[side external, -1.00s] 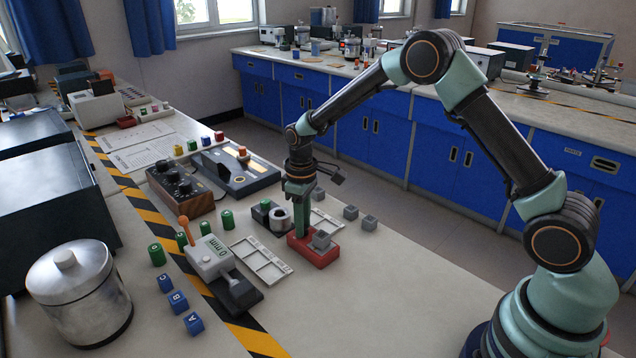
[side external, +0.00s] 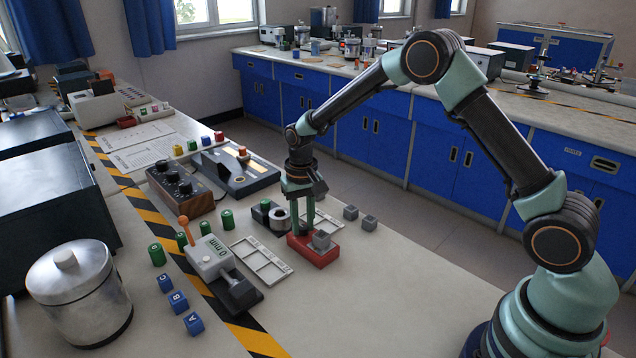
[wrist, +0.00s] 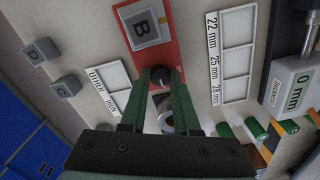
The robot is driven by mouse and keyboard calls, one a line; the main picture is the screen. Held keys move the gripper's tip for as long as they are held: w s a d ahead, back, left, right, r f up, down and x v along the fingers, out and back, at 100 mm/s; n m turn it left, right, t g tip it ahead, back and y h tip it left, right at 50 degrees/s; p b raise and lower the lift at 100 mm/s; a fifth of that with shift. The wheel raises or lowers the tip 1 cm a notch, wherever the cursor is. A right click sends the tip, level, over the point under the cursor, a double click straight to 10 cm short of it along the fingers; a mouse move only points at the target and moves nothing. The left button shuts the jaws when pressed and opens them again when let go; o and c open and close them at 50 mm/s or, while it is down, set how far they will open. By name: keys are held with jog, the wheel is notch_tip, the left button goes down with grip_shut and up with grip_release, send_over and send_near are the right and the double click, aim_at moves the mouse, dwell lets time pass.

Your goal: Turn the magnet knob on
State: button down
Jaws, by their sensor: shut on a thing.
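A red magnet base (side external: 318,257) sits on the bench with a grey cube marked B (wrist: 147,27) on it; the cube also shows in the side external view (side external: 321,240). A small black knob (wrist: 160,79) with a white pointer mark is at one end of the base. My gripper (side external: 304,231) points straight down over that end. In the wrist view its two green fingers stand either side of the knob, shut on it.
Two loose grey cubes (side external: 350,212) (side external: 369,223) lie to the right. White sorting trays (side external: 262,262) lie beside the base, one labelled with sizes. A measuring device (side external: 212,258) reading 0 mm and several green cylinders stand to the left. The bench front is clear.

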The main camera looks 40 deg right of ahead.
aim_at(303, 227)
jog(key=shift+m, duration=0.3)
jog(key=c, duration=0.9)
grip_release()
notch_tip(303, 227, up, 12)
jog(key=shift+r, duration=0.1)
